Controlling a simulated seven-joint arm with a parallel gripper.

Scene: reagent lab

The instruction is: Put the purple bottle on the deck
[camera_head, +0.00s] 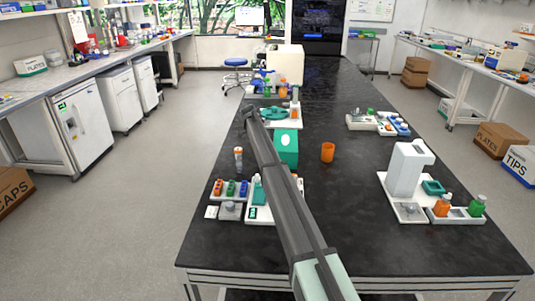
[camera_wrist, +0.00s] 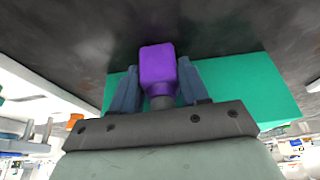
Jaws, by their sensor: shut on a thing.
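The purple bottle (camera_wrist: 157,66) is between the two grey-blue fingers of my gripper (camera_wrist: 157,85) in the wrist view. The fingers are shut on it near its grey neck, and its purple body points away from the wrist. A teal block (camera_wrist: 240,86) shows behind the bottle and fingers; I cannot tell whether they touch. In the head view my dark arm runs up the bench, and I cannot make out the gripper or held bottle. No surface is clearly marked as the deck.
On the black bench (camera_head: 350,240) are a teal box (camera_head: 286,148), an orange cup (camera_head: 327,152), a small bottle (camera_head: 238,157) and a white instrument (camera_head: 406,172). The bench's front middle is clear.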

